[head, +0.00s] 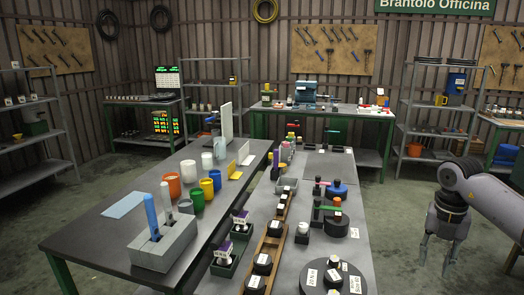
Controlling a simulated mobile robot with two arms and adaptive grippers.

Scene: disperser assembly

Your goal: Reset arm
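My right gripper (436,262) hangs at the right side of the head view, pointing down. Its two fingers are apart and nothing is between them. It is clear of the grey bench (345,250), over the open floor to its right. My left gripper and arm are not in the head view.
The dark bench (120,240) on the left carries a grey block (165,248) with upright tools and several coloured cups (207,188). The grey bench holds wooden racks and round black parts (336,225). A shelf unit (437,110) stands behind my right arm. Floor (395,215) is free.

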